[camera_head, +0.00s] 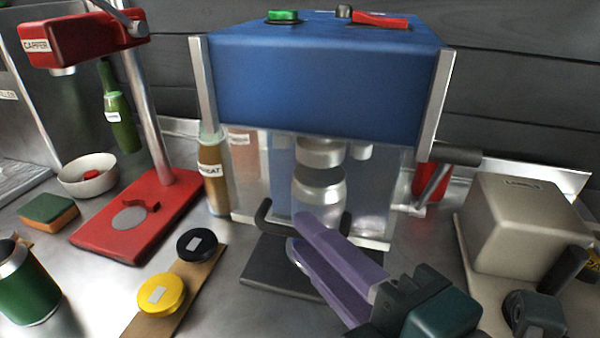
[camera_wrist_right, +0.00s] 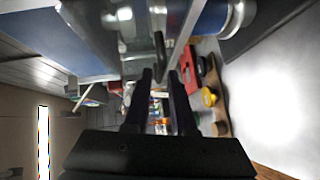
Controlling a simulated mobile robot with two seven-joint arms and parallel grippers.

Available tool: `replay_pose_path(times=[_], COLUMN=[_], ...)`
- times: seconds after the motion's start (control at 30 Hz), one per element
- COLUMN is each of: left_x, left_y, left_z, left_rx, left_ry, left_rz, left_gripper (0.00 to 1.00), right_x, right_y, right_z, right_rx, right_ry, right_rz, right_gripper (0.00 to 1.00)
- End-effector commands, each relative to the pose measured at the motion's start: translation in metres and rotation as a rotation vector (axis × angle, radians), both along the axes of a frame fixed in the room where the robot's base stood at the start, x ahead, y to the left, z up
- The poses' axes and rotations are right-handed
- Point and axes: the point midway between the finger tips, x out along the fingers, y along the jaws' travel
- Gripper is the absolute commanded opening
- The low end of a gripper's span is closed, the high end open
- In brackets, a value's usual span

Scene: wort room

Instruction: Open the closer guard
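The closer is a blue machine (camera_head: 320,85) at the middle back. Its clear guard (camera_head: 250,180) hangs in front, below the blue body, and appears down. A metal can or jar (camera_head: 319,195) shows through it. A dark bar handle (camera_head: 264,213) sits low on the guard; it also shows in the wrist view (camera_wrist_right: 160,50). My right gripper (camera_head: 298,233) is in front of the handle and hides its middle. Its two purple fingers are apart with nothing seen between them, and in the wrist view (camera_wrist_right: 160,76) they point towards the handle. Whether they touch it is unclear. My left gripper is out of view.
A red capper (camera_head: 130,225) stands left, with a white bowl (camera_head: 87,174) and sponge (camera_head: 48,212) nearby. A board holds a yellow lid (camera_head: 161,293) and a black lid (camera_head: 197,245). A beige box (camera_head: 525,220) stands right. A side lever (camera_head: 447,153) juts from the closer's right.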

Motion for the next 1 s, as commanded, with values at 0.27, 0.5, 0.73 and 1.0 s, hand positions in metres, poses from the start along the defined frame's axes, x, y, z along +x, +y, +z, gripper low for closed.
replay_pose_path(times=[0.27, 0.5, 0.73, 1.0], left_x=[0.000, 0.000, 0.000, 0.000], left_y=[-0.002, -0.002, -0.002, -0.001], left_z=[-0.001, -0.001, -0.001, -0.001], left_rx=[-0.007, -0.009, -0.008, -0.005], left_ry=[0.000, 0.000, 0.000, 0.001], left_rz=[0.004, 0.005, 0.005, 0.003], left_gripper=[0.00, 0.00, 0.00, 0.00], right_x=[0.024, 0.024, 0.024, 0.024], right_y=[0.014, 0.015, 0.015, 0.014], right_z=[-0.004, -0.005, -0.005, -0.005], right_rx=[0.001, 0.000, 0.000, 0.000], right_ry=[0.001, 0.001, 0.001, 0.001], right_rz=[0.000, 0.000, 0.000, 0.000], right_gripper=[0.24, 0.24, 0.02, 0.00])
